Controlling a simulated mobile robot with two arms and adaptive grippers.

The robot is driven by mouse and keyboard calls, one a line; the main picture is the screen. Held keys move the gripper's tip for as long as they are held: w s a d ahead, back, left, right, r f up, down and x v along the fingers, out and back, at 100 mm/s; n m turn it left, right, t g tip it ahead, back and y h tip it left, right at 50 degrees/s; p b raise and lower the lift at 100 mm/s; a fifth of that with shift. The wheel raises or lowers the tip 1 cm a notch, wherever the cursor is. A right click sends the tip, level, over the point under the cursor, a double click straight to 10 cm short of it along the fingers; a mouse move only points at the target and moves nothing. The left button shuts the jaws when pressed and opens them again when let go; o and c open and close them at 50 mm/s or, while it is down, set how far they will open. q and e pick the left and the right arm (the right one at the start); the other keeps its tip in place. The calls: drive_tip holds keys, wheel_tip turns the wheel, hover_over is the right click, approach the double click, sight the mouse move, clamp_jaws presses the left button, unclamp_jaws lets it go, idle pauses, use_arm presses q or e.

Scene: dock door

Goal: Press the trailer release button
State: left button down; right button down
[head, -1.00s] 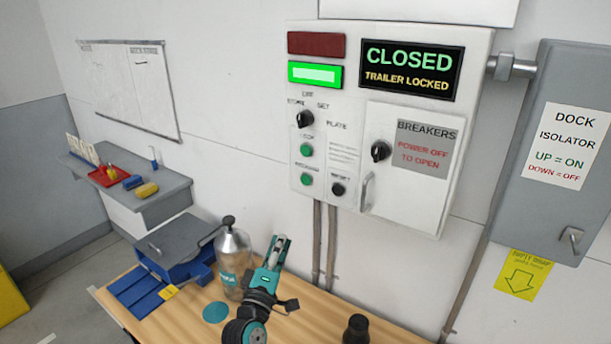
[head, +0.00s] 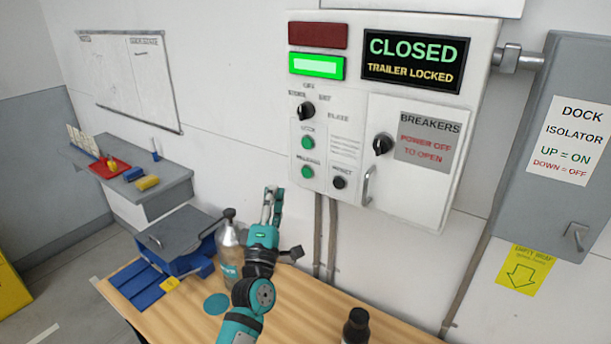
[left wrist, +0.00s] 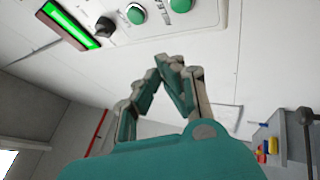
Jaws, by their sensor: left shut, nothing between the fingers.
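The white control box (head: 345,200) on the wall carries two green buttons, one above the other. The lower one (head: 307,171) has a blurred label that looks like "release"; the upper one (head: 307,142) sits just above it. The left wrist view shows two green buttons at its top edge, one (left wrist: 136,14) nearer the selector knob and one (left wrist: 182,5) farther from it. My left gripper (head: 272,190) is shut and empty, pointing up, left of and below the buttons, apart from the box. Its fingers show in the left wrist view (left wrist: 168,64). My right gripper is out of view.
The display (head: 413,59) reads "CLOSED, TRAILER LOCKED", and a green lamp (head: 317,66) is lit. A black knob (head: 306,111) and a black button (head: 339,182) are close by. A bottle (head: 229,250) and a dark container (head: 356,325) stand on the wooden bench (head: 300,305).

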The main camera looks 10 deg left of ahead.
sight(307, 173)
use_arm(q)
drive_tip(key=w+d+b, duration=0.2)
drive_tip(key=w+b, duration=0.1)
drive_tip(key=w, duration=0.3)
drive_tip(key=shift+w+d, duration=0.3)
drive_tip(key=shift+w, duration=0.1)
drive_tip(key=shift+w, duration=0.1)
idle(1.1)
drive_tip(key=shift+w+d+b, duration=0.15)
drive_tip(key=shift+w+b, duration=0.15)
drive_tip(key=shift+w+d+b, duration=0.1)
drive_tip(key=shift+w+b, duration=0.25)
drive_tip(key=shift+w, duration=0.05)
idle(0.6)
drive_tip(key=shift+s+r, duration=0.1)
drive_tip(key=shift+s, duration=0.1)
drive_tip(key=shift+s+a+p, duration=0.25)
drive_tip(key=shift+s+p, duration=0.2)
drive_tip(key=shift+s, duration=0.2)
